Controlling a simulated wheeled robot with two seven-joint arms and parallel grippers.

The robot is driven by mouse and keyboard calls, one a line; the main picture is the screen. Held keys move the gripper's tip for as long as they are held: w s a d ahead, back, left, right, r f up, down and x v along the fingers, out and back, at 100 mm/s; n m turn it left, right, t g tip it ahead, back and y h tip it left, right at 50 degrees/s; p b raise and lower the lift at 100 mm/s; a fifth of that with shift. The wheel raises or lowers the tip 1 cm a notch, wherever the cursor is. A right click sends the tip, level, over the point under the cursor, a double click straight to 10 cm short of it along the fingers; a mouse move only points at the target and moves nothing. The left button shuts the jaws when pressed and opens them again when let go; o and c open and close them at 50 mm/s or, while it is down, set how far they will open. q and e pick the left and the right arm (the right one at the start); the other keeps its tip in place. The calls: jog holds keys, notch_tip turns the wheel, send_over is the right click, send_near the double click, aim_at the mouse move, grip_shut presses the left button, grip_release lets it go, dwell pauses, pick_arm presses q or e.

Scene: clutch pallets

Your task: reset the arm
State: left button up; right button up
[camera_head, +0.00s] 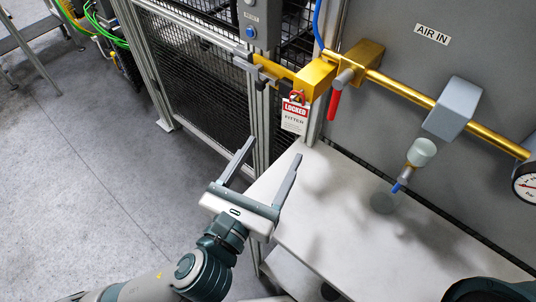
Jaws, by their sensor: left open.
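My left gripper (274,149) is in the middle of the view, at the end of my left arm coming in from the lower left. Its two long grey fingers are spread wide apart with nothing between them. It is over the left edge of the white bench top (330,225), pointing up toward the fence gate. A red and white tag reading LOCKED (294,115) hangs beyond the fingertips, apart from them. My right gripper is not in view; a dark teal rounded part shows at the bottom right corner.
A brass pipe (405,92) runs along the grey panel to a gauge (527,186). A mesh fence (197,72) stands behind. The floor (75,190) at left is clear.

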pick_arm(q)
jog(key=shift+s+a, duration=0.2)
jog(key=shift+s, duration=0.15)
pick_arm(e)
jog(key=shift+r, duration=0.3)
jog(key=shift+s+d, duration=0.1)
